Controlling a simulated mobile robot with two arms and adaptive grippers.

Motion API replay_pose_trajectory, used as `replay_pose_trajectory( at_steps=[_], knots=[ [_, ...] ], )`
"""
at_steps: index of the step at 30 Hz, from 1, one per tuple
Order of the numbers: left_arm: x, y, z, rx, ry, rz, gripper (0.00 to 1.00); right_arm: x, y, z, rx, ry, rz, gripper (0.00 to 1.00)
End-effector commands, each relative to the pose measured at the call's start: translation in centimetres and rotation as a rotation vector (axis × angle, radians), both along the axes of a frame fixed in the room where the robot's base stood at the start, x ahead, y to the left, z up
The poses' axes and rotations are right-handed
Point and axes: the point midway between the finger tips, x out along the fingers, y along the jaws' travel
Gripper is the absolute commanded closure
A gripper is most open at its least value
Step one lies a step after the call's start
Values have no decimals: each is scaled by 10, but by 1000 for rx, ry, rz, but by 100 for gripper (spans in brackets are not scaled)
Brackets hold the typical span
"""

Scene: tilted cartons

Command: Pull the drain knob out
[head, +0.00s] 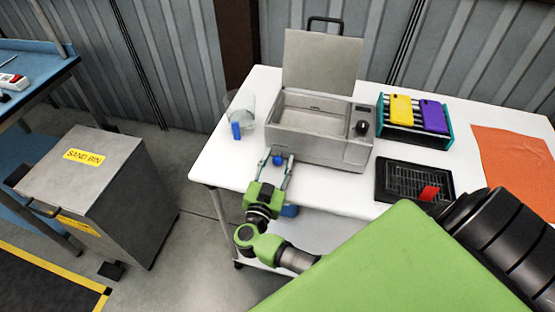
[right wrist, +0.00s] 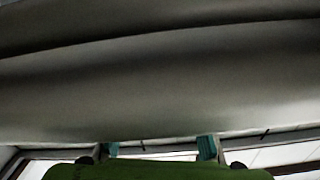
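The grey bath (head: 322,148) stands on the white table with its lid raised. A small blue knob (head: 277,160), which looks like the drain knob, sits low on its front, left of the middle. My right gripper (head: 276,166) is in front of it, with its fingers apart on either side of the knob. I cannot tell whether either finger touches it. In the right wrist view the bath's grey wall (right wrist: 160,85) fills most of the picture. My right gripper's fingers (right wrist: 158,148) show wide apart there, and the knob cannot be made out. My left gripper is not in view.
A clear container (head: 241,107) with a blue piece stands left of the bath. A rack with yellow and purple items (head: 418,113), a black tray (head: 413,182) and an orange cloth (head: 516,162) lie to the right. A sand bin (head: 97,190) stands left of the table.

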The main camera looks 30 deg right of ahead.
Motion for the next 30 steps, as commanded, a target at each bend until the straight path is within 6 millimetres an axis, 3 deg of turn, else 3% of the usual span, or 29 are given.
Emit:
replay_pose_trajectory(
  at_steps=[5,10,15,21,30],
  knots=[
    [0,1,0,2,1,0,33,0,0,0,0,0,0,62],
    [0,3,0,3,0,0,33,0,0,0,0,0,0,100],
    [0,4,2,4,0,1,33,-2,2,0,1,1,0,100],
    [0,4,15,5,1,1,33,-17,19,1,3,4,-1,100],
    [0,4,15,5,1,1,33,-19,22,0,-1,1,0,100]
  ],
)
